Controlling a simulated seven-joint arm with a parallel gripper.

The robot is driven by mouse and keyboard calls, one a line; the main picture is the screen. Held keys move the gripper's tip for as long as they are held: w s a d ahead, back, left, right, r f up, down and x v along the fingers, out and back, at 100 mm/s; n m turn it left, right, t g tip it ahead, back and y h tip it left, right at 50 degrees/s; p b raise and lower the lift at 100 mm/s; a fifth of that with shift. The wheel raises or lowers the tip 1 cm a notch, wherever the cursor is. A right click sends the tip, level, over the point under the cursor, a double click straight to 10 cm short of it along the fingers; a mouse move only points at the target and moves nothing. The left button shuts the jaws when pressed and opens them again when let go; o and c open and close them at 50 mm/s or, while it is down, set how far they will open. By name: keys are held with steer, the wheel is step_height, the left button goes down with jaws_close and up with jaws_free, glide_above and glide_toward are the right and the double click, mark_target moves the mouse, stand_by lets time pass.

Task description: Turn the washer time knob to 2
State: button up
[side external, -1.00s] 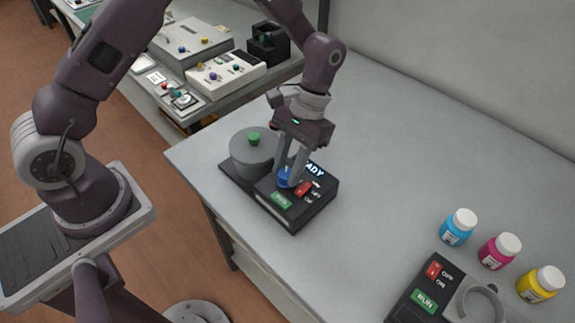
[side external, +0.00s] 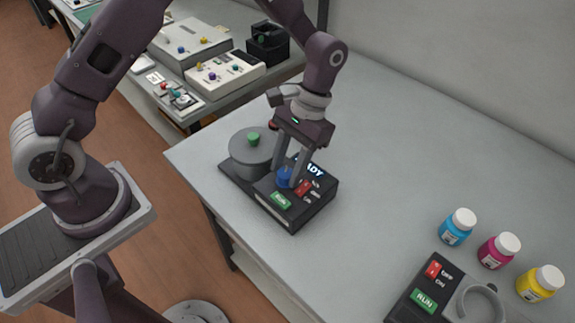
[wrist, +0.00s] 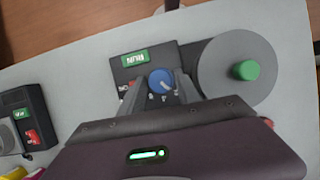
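The washer (side external: 318,208) is a dark unit with a grey round drum (side external: 250,158) topped by a green knob (side external: 253,139). Its blue time knob (side external: 284,178) stands beside the red switch (side external: 304,187) and a green RUN button (side external: 281,200). My gripper (side external: 286,178) points down at the washer, with one finger on each side of the blue knob. In the wrist view, the blue knob (wrist: 161,80) sits between my fingertips (wrist: 160,84), which appear closed against its sides. It has a small white mark; the fingers partly hide the dial numbers, which are too small to read.
A second dark unit (side external: 405,300) with a red switch, a RUN button and a grey ring holder is at the lower right. Cyan (side external: 457,228), magenta (side external: 498,251) and yellow (side external: 540,284) bottles stand beside it. The table (side external: 400,150) behind the washer is clear.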

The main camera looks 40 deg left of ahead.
steer(key=v, duration=0.6)
steer(key=s+a+r+t, duration=0.3)
steer(key=s+r, duration=0.1)
steer(key=r, duration=0.4)
steer(key=s+a+r+t, duration=0.2)
steer(key=s+r, duration=0.2)
steer(key=r, duration=0.5)
steer(key=s+a+t, duration=0.1)
steer(key=s+t, duration=0.1)
steer(key=s, duration=0.4)
steer(key=s+a+r+t, duration=0.1)
steer(key=s+a+t, duration=0.1)
steer(key=s, duration=0.4)
steer(key=shift+a+t, duration=0.25)
steer(key=shift+t, duration=0.35)
steer(key=shift+r, duration=0.1)
